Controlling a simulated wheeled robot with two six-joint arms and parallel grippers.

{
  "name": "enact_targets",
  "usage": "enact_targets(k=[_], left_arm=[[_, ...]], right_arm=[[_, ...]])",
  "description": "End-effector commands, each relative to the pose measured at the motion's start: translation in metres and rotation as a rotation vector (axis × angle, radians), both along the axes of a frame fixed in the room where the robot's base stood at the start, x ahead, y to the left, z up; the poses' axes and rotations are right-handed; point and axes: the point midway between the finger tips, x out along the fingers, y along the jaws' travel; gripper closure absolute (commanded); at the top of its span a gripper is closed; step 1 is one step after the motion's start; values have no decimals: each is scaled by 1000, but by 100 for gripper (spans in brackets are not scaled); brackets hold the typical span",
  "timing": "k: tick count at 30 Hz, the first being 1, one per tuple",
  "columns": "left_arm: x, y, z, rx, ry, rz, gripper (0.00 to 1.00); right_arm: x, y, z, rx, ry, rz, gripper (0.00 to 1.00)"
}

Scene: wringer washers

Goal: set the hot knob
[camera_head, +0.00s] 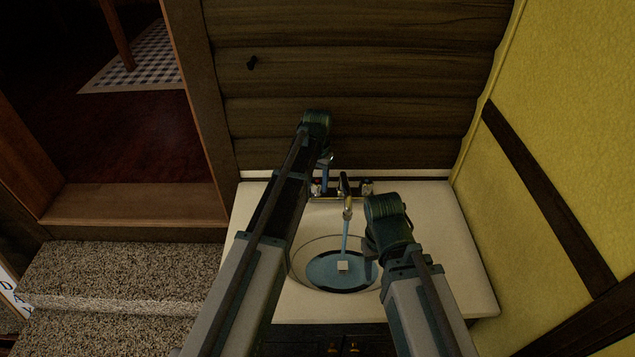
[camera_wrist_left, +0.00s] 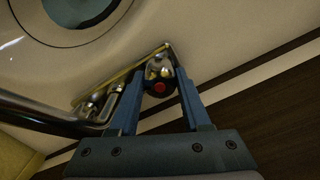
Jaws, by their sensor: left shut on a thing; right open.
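The hot knob (camera_wrist_left: 159,72) is a clear, shiny knob with a red dot, seen in the left wrist view between my left gripper's fingers. My left gripper (camera_wrist_left: 157,88) is shut on it. In the head view my left gripper (camera_head: 322,184) is at the left side of the faucet (camera_head: 345,188), and its arm partly covers the knob. Water runs from the faucet into the round basin (camera_head: 325,272). The other knob (camera_head: 367,187) is to the right of the spout. My right gripper (camera_head: 372,258) is open over the basin's right side, with its fingers partly hidden.
The white counter (camera_head: 455,255) surrounds the basin, with free room at its right. A log wall (camera_head: 350,80) stands behind and a yellow wall (camera_head: 565,140) at the right. Carpeted steps (camera_head: 120,275) are at the left.

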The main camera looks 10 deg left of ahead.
Motion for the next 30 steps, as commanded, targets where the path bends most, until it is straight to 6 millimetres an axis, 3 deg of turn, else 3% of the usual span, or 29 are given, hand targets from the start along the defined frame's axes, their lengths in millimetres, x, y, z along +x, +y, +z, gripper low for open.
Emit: enact_targets(k=[12,28,29,30], left_arm=[[0,0,0,0,0,161,100],[0,0,0,0,0,180,100],[0,0,0,0,0,180,51],[0,0,0,0,0,180,43]], right_arm=[[0,0,0,0,0,0,50],[0,0,0,0,0,0,50],[0,0,0,0,0,0,50],[0,0,0,0,0,0,50]])
